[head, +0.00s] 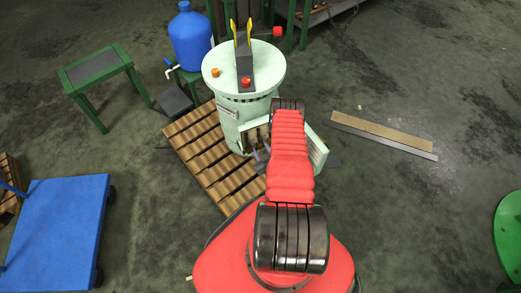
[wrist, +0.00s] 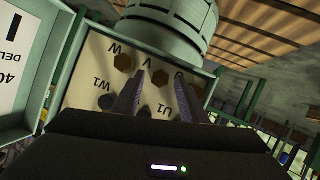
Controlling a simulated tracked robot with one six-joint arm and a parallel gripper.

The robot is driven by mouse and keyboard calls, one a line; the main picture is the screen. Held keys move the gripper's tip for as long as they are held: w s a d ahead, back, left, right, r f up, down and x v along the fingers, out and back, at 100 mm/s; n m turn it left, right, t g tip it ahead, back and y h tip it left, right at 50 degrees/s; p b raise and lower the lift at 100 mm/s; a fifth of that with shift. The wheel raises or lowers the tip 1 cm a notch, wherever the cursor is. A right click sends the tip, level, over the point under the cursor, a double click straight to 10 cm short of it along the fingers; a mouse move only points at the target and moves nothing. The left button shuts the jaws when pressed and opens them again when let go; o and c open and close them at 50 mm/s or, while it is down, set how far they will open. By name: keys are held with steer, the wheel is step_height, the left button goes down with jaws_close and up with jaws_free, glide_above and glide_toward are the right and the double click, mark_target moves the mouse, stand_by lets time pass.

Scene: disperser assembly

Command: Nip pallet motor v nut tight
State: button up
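The pallet motor (head: 238,105) is a pale green cylinder standing on a wooden pallet (head: 185,140) in the head view. Its open terminal box is on the near side, partly hidden by my arm. In the wrist view the cream terminal board (wrist: 95,75) carries upside-down letters. The V nut (wrist: 160,78), a brass hexagon, shows between my fingertips. Another brass nut (wrist: 123,62) is by the W, and a third (wrist: 196,91) is at the right, behind a finger. My gripper (wrist: 161,80) is open, with a gap on both sides of the V nut. Contact depth is unclear.
The box's open lid (wrist: 20,80) stands close on the left in the wrist view. A blue trolley (head: 60,225), a green table (head: 100,75) and a blue bottle (head: 190,38) stand left of the motor. Floor to the right is mostly clear, with a flat board (head: 380,132).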

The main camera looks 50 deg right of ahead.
steer(key=shift+c, duration=0.4)
steer(key=c, duration=0.9)
steer(key=shift+a, duration=0.15)
jaws_close()
